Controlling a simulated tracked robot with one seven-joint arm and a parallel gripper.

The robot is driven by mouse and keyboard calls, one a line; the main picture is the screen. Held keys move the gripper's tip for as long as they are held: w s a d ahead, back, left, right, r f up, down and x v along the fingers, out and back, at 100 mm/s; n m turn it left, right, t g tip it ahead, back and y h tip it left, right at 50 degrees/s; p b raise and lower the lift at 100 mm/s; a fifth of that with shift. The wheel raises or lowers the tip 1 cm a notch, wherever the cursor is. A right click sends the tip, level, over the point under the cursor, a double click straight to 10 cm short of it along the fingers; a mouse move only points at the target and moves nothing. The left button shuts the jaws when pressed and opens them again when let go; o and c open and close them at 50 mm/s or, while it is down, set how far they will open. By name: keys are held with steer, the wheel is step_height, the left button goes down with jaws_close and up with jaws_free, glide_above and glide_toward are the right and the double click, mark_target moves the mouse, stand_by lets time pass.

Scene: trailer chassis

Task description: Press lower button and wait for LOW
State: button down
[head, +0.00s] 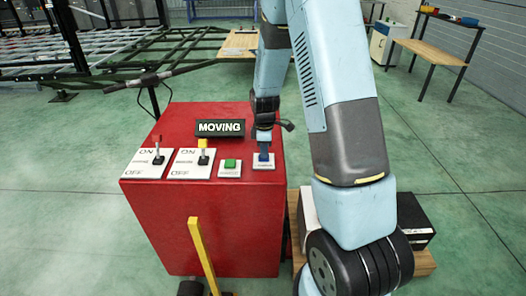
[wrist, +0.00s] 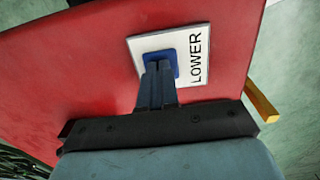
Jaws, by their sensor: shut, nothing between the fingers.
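The lower button is a blue square button (wrist: 175,58) on a white plate marked LOWER (wrist: 196,66), on the sloping red control box. In the head view its plate (head: 264,165) is at the right end of the box's row of controls. My gripper (head: 264,150) is shut and empty, pointing down with its fingertips on the blue button. In the wrist view the shut fingers (wrist: 159,68) overlap the button and hide part of it. The display (head: 220,128) on the box reads MOVING.
The red control box (head: 205,232) also carries two ON/OFF switches (head: 158,158) and a green button (head: 230,164). A yellow lever (head: 203,255) stands at its front. The dark trailer chassis (head: 120,52) is behind left. A wooden table (head: 432,52) is at the back right.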

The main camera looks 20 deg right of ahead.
steer(key=shift+s, duration=0.2)
step_height(320, 180, up, 14)
steer(key=shift+w, duration=0.2)
stand_by(0.6)
steer(key=s+r+m+t, duration=0.3)
steer(key=s+r+m, duration=0.4)
steer(key=s+r, duration=0.6)
steer(key=s+r+m+t, duration=0.1)
steer(key=s+r+m, duration=0.2)
steer(key=s, duration=0.4)
steer(key=s+r+m+t, duration=0.1)
steer(key=s+r+m, duration=0.2)
steer(key=s, duration=0.5)
steer(key=shift+s+a+m, duration=0.15)
steer(key=shift+a+m, duration=0.05)
steer(key=shift+m, duration=0.5)
